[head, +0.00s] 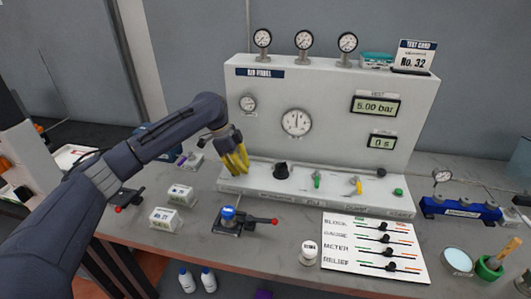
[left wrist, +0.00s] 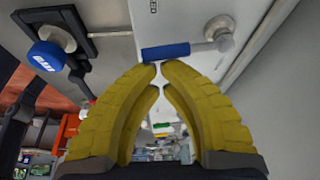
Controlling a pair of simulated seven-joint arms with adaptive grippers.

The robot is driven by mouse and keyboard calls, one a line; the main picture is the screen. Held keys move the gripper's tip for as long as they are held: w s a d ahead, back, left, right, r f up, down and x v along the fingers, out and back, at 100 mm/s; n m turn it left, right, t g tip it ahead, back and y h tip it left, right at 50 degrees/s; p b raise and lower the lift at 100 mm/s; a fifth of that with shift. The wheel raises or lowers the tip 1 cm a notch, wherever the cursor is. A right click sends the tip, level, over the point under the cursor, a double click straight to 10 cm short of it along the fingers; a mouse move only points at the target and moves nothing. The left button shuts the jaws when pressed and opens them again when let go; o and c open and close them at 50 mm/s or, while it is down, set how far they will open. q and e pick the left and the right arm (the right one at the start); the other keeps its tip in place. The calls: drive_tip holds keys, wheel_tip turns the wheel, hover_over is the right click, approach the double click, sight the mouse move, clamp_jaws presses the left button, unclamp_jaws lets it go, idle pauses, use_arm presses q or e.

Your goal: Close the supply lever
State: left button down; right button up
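A lever with a blue handle (left wrist: 165,52) and a metal pivot shows in the left wrist view on the white panel; I take it for the supply lever, though no label on it is readable. In the head view my left gripper covers that spot. My left gripper (head: 236,160) has yellow fingers and is at the left end of the panel's front ledge (head: 310,195). In the left wrist view its fingertips (left wrist: 159,66) are nearly together, with nothing between them, just short of the blue handle. Whether they touch it cannot be told. My right gripper is out of view.
The ledge also carries a black knob (head: 282,171), a green lever (head: 317,180) and a yellow lever (head: 356,186). A blue-capped valve with a red-tipped handle (head: 228,214) stands in front. White boxes (head: 165,218) are left; a printed board (head: 375,247) lies right.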

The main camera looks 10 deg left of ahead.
use_arm(q)
drive_tip(key=shift+a, duration=0.1)
idle(0.5)
drive_tip(key=v, duration=1)
idle(0.4)
